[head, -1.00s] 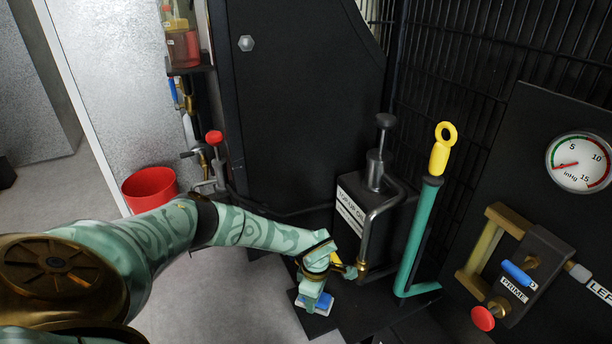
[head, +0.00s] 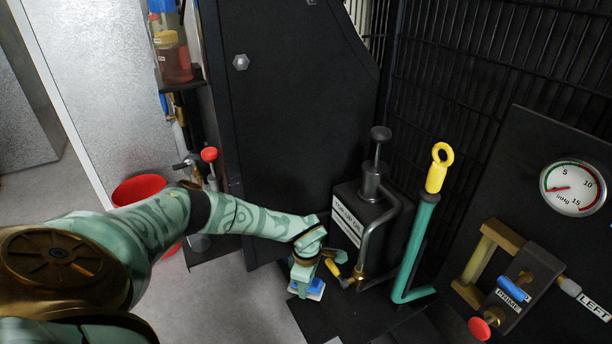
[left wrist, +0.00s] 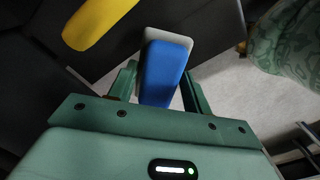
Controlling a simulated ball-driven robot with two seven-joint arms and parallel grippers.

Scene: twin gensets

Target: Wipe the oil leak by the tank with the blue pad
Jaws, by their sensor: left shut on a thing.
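My left gripper (head: 306,283) is shut on the blue pad (left wrist: 162,72), which has a pale underside plate showing behind it in the left wrist view. In the head view the blue pad (head: 316,288) sits low under the gripper, beside the dark base plate. The black tank (head: 346,222), labelled with a white plate, stands to the right of the gripper, with a pump and a curved grey pipe. I cannot make out the oil leak; the dark floor by the tank hides any stain. My right gripper is not in view.
A yellow-handled valve (head: 344,278) on the tank's pipe is close to the right of my gripper. A green lever with a yellow ring grip (head: 417,235) rises right of the tank. A red bucket (head: 138,188) stands at left. Pale floor (head: 235,300) is clear.

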